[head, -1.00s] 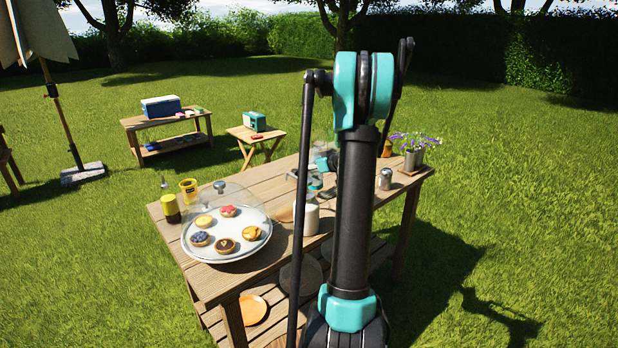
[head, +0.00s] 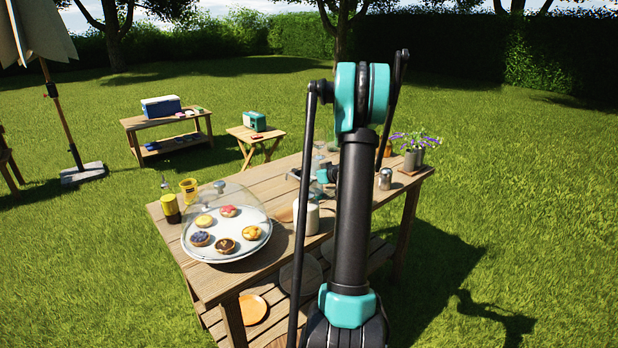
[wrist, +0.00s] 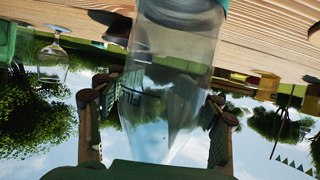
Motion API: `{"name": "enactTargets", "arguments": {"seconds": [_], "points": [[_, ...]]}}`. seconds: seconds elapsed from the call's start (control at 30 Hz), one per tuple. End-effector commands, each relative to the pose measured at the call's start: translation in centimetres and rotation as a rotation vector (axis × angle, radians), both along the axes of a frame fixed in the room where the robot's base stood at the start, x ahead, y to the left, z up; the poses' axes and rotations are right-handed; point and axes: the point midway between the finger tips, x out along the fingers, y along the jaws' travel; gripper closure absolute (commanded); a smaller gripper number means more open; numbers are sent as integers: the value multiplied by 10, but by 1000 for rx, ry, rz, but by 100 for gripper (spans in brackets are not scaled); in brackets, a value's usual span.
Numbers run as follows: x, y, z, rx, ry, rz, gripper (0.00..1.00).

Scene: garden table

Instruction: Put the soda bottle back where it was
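The clear bottle (wrist: 175,60) fills the middle of the wrist view, which looks upside down, with the table at the top and sky at the bottom. A teal band shows at its upper right edge, and its end runs out of frame. My gripper (wrist: 163,100) has one finger on each side of the bottle, its pads close against the sides. Whether they press on it is not clear. In the head view my gripper is mostly hidden behind my arm, near the teal part over the table's middle. The bottle is not clearly told there.
On the wooden table (head: 270,180) stand a domed tray of pastries (head: 240,250), a white jar (head: 306,218), a yellow-topped jar (head: 171,208), a yellow cup (head: 188,189), a metal shaker (head: 385,179) and potted flowers (head: 413,158). A stemmed glass (wrist: 54,50) shows at left in the wrist view.

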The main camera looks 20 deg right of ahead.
Motion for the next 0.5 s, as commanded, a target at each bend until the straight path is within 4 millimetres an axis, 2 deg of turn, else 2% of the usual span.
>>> {"name": "enactTargets", "arguments": {"seconds": [0.07, 0.4, 0.5], "points": [[0, 0, 0, 0, 0, 0, 27], [0, 0, 2, 0, 0, 0, 27], [-7, -3, 6, 0, 0, -1, 27]]}}
